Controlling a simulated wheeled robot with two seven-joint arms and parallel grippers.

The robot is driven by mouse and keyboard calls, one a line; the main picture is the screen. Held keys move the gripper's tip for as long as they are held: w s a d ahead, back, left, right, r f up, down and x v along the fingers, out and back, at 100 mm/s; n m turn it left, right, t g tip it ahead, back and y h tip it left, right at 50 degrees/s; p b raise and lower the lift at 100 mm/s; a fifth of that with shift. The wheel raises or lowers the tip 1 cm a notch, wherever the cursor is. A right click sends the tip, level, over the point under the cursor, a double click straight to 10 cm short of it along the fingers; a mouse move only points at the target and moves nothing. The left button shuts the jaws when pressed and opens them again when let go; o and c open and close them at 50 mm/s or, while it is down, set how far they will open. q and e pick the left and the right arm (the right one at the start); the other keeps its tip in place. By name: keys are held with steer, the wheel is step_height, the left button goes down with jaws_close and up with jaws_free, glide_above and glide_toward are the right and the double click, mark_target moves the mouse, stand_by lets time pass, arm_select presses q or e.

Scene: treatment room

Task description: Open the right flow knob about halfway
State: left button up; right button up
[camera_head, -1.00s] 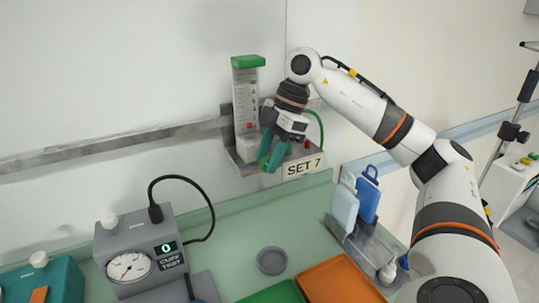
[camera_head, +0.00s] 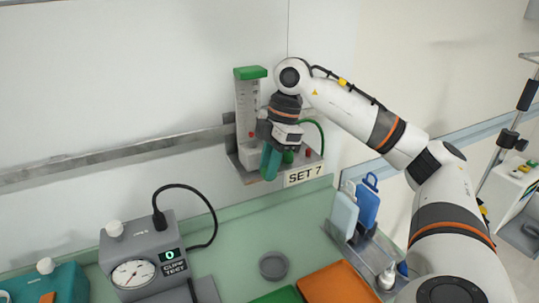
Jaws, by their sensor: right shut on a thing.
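The flowmeter unit is mounted on the wall rail, with a clear scaled tube (camera_head: 246,108) under a green cap (camera_head: 250,72). A "SET 7" label (camera_head: 304,174) is on its bracket. My right gripper (camera_head: 270,163) is at the front of this unit, just right of the tube's base, with its teal fingers shut on the flow knob. The fingers hide most of the knob, so its turn angle cannot be read. A small bit of green shows beside the fingers. My left gripper is not in view.
A green hose (camera_head: 319,130) curves at the unit's right. Below, the green counter holds a cuff tester with a gauge (camera_head: 133,273), a grey round dish (camera_head: 273,265), an orange tray (camera_head: 340,285) and a rack with blue and pale tags (camera_head: 368,200).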

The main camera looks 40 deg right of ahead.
mark_target(262, 175)
steer(key=g+h+p, duration=0.1)
steer(key=h+p, duration=0.2)
steer(key=p, duration=0.2)
steer(key=a+g+h+p, duration=0.1)
steer(key=h+p, duration=0.2)
steer(key=p, duration=0.3)
steer(key=a+g+h+p, duration=0.1)
steer(key=h+p, duration=0.2)
steer(key=p, duration=0.2)
steer(key=shift+w+p, duration=0.25)
steer(key=shift+p, duration=0.1)
steer(key=shift+f+h+p, duration=0.15)
steer(key=shift+h+p, duration=0.25)
steer(key=shift+h, duration=0.2)
steer(key=shift+w+a+f+g+h, duration=0.1)
steer(key=shift+f+g+h, duration=0.25)
steer(key=shift+h, duration=0.55)
steer(key=h, duration=0.2)
steer(key=f+g+h, duration=0.1)
steer(key=h, duration=0.1)
steer(key=shift+a+f+g+h, duration=0.15)
steer(key=shift+a+g+h, duration=0.1)
steer(key=shift+h, duration=0.15)
steer(key=shift+f+g+h, duration=0.3)
steer(key=shift+g+h, duration=0.1)
steer(key=shift+h, duration=0.5)
steer(key=shift+s+f, duration=0.1)
steer(key=shift+s, duration=0.1)
steer(key=o, duration=0.6)
steer(key=shift+o, duration=1.3)
